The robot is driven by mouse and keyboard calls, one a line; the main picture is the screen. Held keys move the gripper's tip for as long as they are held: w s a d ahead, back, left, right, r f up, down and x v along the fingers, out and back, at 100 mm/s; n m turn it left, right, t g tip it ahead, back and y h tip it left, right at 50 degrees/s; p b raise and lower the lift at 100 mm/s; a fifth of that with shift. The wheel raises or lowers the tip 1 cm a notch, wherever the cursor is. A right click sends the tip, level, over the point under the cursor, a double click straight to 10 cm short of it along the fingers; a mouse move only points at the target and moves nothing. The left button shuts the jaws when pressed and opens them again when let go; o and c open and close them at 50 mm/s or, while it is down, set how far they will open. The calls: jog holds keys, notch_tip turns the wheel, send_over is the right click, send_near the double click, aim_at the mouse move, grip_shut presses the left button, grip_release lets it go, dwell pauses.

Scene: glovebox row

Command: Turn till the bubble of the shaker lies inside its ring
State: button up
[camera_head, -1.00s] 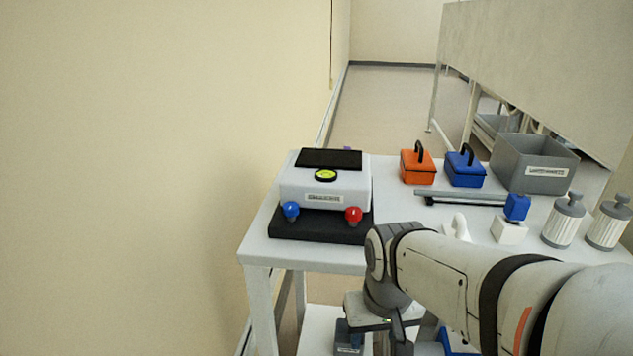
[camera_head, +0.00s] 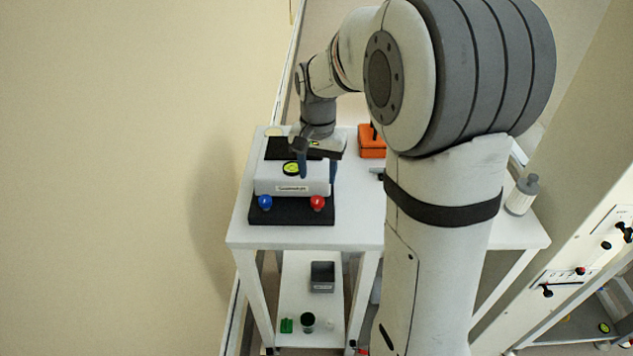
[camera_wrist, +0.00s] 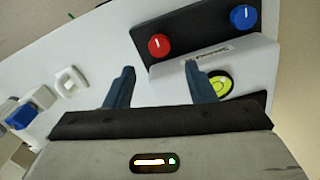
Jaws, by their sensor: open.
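The shaker (camera_head: 265,178) is a white box with a front label on a black base, at the near left of the white table. Its blue knob (camera_head: 265,202) and red knob (camera_head: 317,203) stick up at the front; both knobs also show in the wrist view, blue (camera_wrist: 243,17) and red (camera_wrist: 158,45). The yellow-green round level (camera_head: 291,168) lies on top, partly hidden by a finger in the wrist view (camera_wrist: 222,84). I cannot tell where its bubble lies. My gripper (camera_head: 318,172) is open and empty above the shaker's right side, apart from both knobs.
An orange case (camera_head: 371,141) stands right of the shaker, partly behind my arm. A grey-topped bottle (camera_head: 522,195) stands at the table's right. A white block with a blue part (camera_wrist: 25,115) shows in the wrist view. A wall runs close along the left.

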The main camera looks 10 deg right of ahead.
aim_at(316, 199)
notch_tip(316, 199, down, 7)
jog(key=shift+f, duration=0.15)
jog(key=shift+c, duration=0.2)
jog(key=c, duration=0.9)
jog(key=shift+c, duration=0.2)
jog(key=n, duration=0.5)
jog(key=shift+a+n+b, duration=0.1)
jog(key=shift+n+b, duration=0.2)
jog(key=shift+b, duration=0.05)
jog(key=n, duration=0.5)
jog(key=shift+b, duration=0.3)
jog(key=shift+n, duration=0.3)
